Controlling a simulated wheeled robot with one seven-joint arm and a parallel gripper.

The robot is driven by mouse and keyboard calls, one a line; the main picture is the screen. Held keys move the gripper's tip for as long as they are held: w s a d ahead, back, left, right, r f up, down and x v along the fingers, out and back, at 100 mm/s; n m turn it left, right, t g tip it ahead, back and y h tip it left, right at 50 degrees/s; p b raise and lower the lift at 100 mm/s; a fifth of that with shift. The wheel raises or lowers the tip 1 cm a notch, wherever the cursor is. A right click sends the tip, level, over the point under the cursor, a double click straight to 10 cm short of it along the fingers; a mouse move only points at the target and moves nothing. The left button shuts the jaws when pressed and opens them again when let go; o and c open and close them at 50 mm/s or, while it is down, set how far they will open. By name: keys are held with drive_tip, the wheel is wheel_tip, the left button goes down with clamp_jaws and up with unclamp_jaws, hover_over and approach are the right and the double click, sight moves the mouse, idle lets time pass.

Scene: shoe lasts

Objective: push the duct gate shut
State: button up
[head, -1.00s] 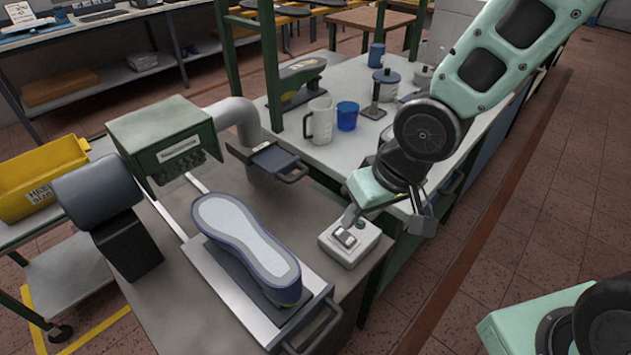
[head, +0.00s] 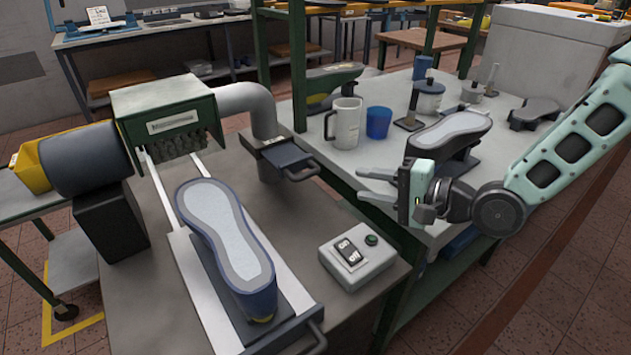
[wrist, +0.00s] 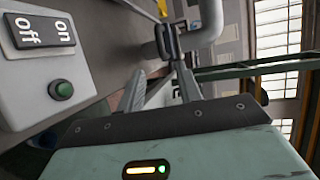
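The duct gate (head: 284,154) is a dark flat plate with a bar handle (head: 303,173), and it sticks out of the grey duct (head: 262,120) toward the right. The handle also shows in the wrist view (wrist: 168,42), beyond my fingertips. My gripper (head: 367,184) is to the right of the handle in the head view, with its fingers pointing left toward it. The fingers stand apart with nothing between them; they show in the wrist view too (wrist: 160,85). A gap remains between fingertips and handle.
A switch box (head: 357,259) with an on/off rocker and green button stands on the near bench's right corner. A shoe last (head: 228,240) lies on the sliding tray before the brush hood (head: 170,115). A white mug (head: 344,123) and blue cup (head: 378,122) stand behind my gripper.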

sight(311, 175)
drive_tip(key=x, duration=1.2)
drive_tip(key=shift+w+a, duration=0.15)
drive_tip(key=shift+a, duration=0.2)
clamp_jaws()
